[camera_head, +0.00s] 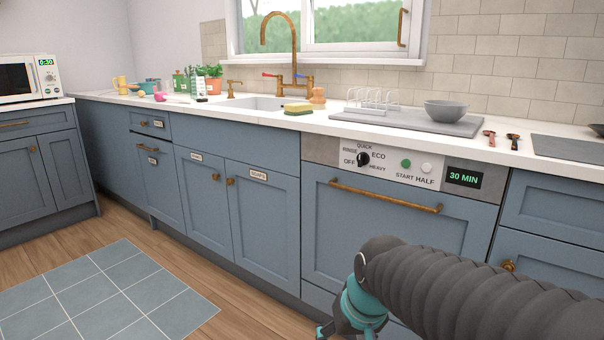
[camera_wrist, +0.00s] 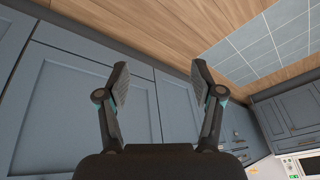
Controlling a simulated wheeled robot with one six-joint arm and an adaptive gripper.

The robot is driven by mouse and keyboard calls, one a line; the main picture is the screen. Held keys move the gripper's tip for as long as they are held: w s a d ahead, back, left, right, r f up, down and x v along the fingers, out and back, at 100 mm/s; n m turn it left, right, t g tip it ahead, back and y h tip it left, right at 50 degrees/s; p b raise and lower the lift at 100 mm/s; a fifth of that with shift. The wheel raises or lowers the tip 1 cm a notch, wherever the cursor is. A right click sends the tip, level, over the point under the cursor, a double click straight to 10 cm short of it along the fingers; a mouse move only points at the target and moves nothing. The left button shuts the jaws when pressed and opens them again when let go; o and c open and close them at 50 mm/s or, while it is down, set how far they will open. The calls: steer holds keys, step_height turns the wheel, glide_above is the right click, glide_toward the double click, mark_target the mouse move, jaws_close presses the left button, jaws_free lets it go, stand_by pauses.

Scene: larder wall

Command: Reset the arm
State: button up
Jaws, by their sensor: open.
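My gripper (camera_wrist: 160,82) shows in the wrist view with its two fingers spread wide and nothing between them. Blue cabinet doors and wood floor show behind it. In the head view my dark ribbed arm comes in from the lower right and bends down in front of the dishwasher (camera_head: 364,235). The gripper end is cut off at the bottom edge there. The dishwasher is shut, with a brass handle, a dial and a display reading 30 MIN.
The white counter (camera_head: 225,101) holds a sink (camera_head: 262,102), a sponge (camera_head: 298,109), a drying mat (camera_head: 410,119) with a grey bowl (camera_head: 446,110), and several small items. A microwave (camera_head: 28,78) stands at the left. Tiled mat (camera_head: 105,295) and wood floor are clear.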

steer(key=s+d+r+t+h+p, duration=0.1)
steer(key=s+d+r, duration=0.1)
steer(key=s+d, duration=0.2)
steer(key=s+d+r+m+t, duration=0.1)
steer(key=s+d+r, duration=0.1)
steer(key=s+d, duration=0.2)
steer(key=shift+s+d+r+h+p, duration=0.3)
steer(key=shift+s+h+p, duration=0.1)
steer(key=shift+s, duration=0.8)
